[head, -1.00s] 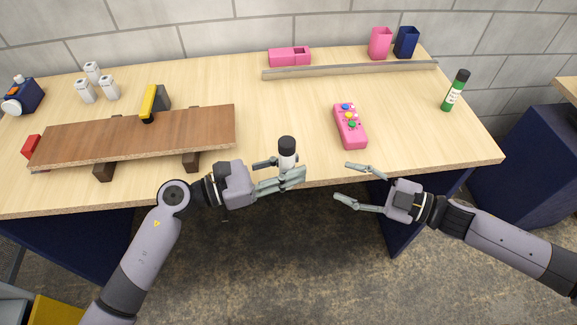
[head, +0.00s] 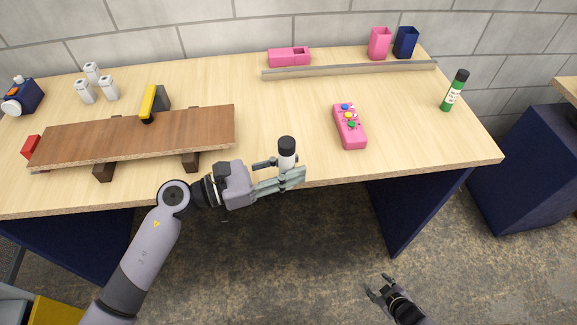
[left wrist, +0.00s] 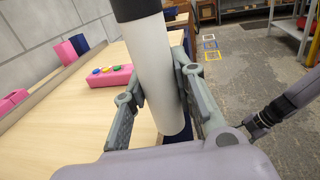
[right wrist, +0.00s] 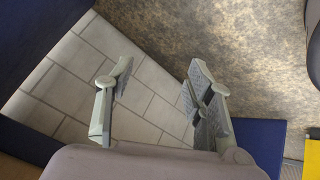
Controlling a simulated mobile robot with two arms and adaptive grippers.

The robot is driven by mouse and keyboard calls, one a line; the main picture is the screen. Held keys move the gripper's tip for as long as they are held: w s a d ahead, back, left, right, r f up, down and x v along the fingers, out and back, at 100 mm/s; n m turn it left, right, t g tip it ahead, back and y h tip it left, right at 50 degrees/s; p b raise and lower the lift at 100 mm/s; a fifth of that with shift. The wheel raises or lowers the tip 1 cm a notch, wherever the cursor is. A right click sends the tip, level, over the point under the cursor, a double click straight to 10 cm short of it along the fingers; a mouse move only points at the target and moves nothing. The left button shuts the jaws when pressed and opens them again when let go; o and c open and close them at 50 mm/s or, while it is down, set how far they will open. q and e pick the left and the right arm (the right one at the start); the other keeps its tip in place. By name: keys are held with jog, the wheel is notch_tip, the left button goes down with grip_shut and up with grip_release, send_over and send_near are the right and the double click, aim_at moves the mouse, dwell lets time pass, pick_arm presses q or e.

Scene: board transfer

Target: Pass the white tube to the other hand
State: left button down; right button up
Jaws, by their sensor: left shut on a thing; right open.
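The white tube (head: 287,161) with a black cap (head: 286,143) is upright at the front edge of the table. My left gripper (head: 284,174) is shut around the tube's white body. In the left wrist view the white tube (left wrist: 158,65) stands between the two fingers, its black top cut off by the upper edge. My right gripper (head: 380,286) is low in front of the table, well away from the tube. In the right wrist view my right gripper (right wrist: 155,100) is open and empty, with only floor and wall behind its fingers.
The wooden table (head: 280,110) holds a brown raised board (head: 200,130) at left and a pink button box (head: 350,127) right of the tube. A green bottle (head: 454,92) stands at the right. A grey rail (head: 350,70) lies at the back. The table's middle is clear.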

jog(key=s+a+f+m+g, duration=0.1)
jog(key=s+a+f+g, duration=0.1)
jog(key=s, duration=0.6)
jog(key=s+a+f+m+g, duration=0.2)
jog(key=s+a+f, duration=0.1)
jog(key=s, duration=0.5)
jog(key=s+a+f+m+g, duration=0.1)
jog(key=s+a+f+g, duration=0.1)
jog(key=s+f, duration=0.3)
jog(key=s, duration=0.3)
jog(key=shift+s+a+m+g+h, duration=0.15)
jog(key=shift+s+m+g+h, duration=0.15)
jog(key=shift+s+g+h, duration=0.1)
